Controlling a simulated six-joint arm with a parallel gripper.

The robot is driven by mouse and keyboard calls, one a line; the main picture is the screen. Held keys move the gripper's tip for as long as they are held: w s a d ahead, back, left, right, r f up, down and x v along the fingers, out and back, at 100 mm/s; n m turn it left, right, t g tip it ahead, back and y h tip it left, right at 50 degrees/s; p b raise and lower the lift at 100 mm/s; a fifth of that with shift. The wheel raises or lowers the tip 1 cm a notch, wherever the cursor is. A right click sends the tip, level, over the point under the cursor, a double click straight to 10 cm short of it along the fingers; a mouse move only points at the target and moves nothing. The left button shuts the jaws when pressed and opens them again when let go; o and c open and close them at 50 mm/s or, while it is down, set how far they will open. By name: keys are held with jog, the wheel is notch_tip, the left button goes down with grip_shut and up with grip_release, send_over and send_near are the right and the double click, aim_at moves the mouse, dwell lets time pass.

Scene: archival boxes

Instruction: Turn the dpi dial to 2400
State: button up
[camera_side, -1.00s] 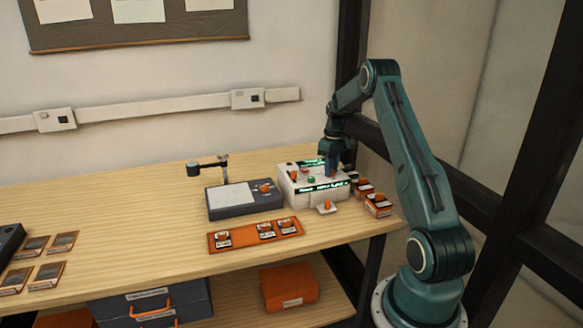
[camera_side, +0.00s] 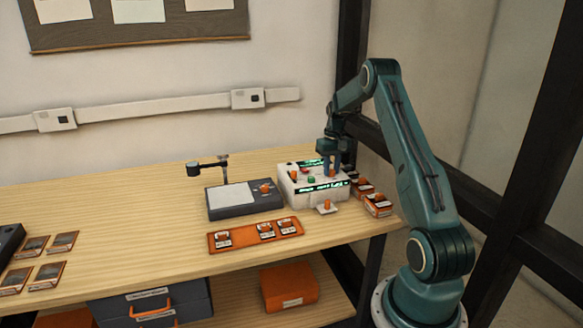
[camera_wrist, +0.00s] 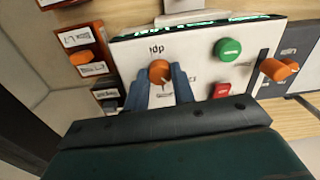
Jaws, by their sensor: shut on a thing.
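The white scanner box (camera_side: 290,187) stands near the right end of the table, with lit green displays. Its orange dial (camera_wrist: 160,72) sits on the top panel beside an upside-down "dpi" label in the wrist view. My gripper (camera_side: 332,173) points down over this dial. In the wrist view my gripper (camera_wrist: 161,80) has its two blue fingers on either side of the dial, shut on it. The fingers partly hide the scale around the dial, so its setting cannot be read.
A green button (camera_wrist: 228,48) and a red button (camera_wrist: 221,89) are close beside the dial. A dark grey device (camera_side: 220,211) with a lamp arm stands to the left. Orange labelled boxes (camera_side: 377,204) lie right of the scanner box. An orange tray (camera_side: 250,237) lies in front.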

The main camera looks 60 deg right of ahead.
aim_at(332, 170)
jog(key=m, duration=0.3)
jog(key=shift+m, duration=2.2)
jog(key=o, duration=1)
jog(key=shift+r, duration=0.1)
notch_tip(332, 170, up, 14)
jog(key=shift+s, duration=0.2)
